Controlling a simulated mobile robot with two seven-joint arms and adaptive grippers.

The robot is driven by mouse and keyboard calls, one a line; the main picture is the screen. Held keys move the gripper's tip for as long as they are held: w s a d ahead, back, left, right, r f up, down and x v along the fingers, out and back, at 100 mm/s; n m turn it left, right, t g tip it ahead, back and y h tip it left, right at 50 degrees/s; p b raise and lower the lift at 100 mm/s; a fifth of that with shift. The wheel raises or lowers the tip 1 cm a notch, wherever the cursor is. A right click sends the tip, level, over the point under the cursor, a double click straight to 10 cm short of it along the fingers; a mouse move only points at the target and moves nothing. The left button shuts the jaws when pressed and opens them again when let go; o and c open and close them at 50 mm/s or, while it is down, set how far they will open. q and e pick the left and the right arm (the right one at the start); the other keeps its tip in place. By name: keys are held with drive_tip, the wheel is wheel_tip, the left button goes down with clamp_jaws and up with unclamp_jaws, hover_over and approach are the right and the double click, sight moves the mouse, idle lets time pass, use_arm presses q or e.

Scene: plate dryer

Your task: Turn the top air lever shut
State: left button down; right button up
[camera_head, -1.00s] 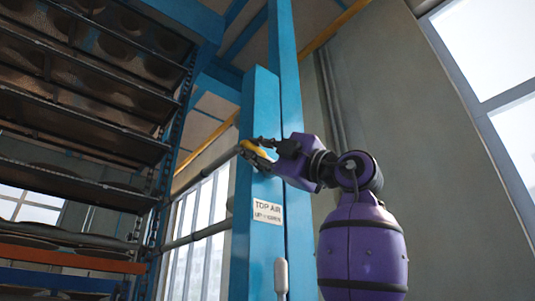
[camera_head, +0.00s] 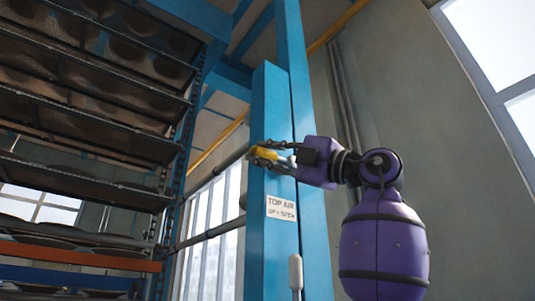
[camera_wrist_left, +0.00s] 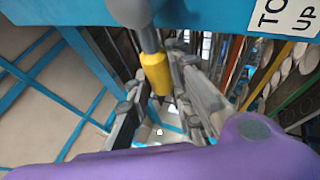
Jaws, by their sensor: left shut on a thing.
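The top air lever has a yellow handle (camera_head: 263,153) beside the upper part of the blue post. A white sign reading TOP AIR (camera_head: 281,207) is on the post just below it. My left gripper (camera_head: 268,155) is shut on the yellow handle, which lies nearly level in the head view. In the left wrist view the yellow handle (camera_wrist_left: 156,72) and its grey shaft show between the fingers of my left gripper (camera_wrist_left: 158,105). The fingers partly hide the handle in the head view. My right gripper is not in view.
The blue post (camera_head: 270,110) stands close behind my gripper. A pale rounded rod (camera_head: 295,272) stands in front of the post below the sign. Dark dryer racks (camera_head: 90,130) fill the left. A bare grey wall (camera_head: 440,130) and window are at right.

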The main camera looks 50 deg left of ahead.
use_arm(q)
drive_tip(key=c, duration=1.8)
unclamp_jaws()
drive_tip(key=shift+c, duration=0.2)
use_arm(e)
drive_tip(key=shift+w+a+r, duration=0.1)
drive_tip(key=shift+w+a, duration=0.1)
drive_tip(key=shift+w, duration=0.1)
use_arm(q)
drive_tip(key=shift+f, duration=0.1)
drive_tip(key=v, duration=1.2)
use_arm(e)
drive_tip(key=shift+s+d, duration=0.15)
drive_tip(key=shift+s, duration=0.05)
